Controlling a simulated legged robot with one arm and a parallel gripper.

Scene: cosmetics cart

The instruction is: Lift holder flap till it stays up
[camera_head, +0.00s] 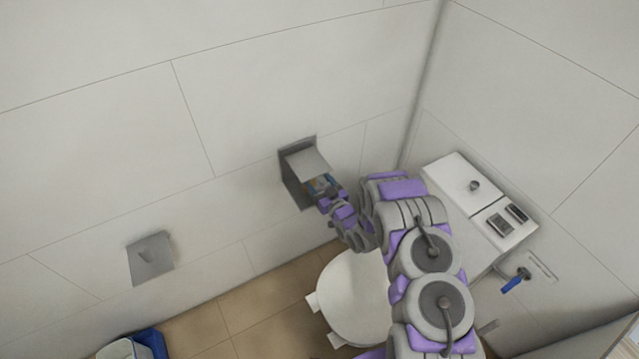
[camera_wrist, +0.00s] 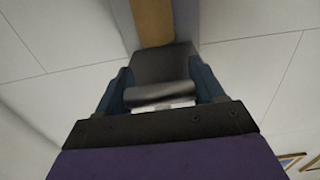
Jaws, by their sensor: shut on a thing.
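The grey metal holder (camera_head: 291,178) is fixed to the wall left of the toilet. Its flap (camera_head: 308,162) slopes out and down from the top of the back plate, at an angle away from the wall. My gripper (camera_head: 320,186) is at the flap's lower front edge. In the wrist view, the blue fingers of my gripper (camera_wrist: 161,92) stand on either side of the dark grey flap (camera_wrist: 163,65), shut on it. The flap's rounded edge lies between the fingers. The inside of the holder is largely hidden by the flap and gripper.
A white toilet (camera_head: 352,298) stands below my arm. Its cistern (camera_head: 460,180) is on the right, with a blue-handled valve (camera_head: 515,282) beside it. A grey wall plate (camera_head: 150,259) is at the left. A bin with blue (camera_head: 150,341) is at the bottom left.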

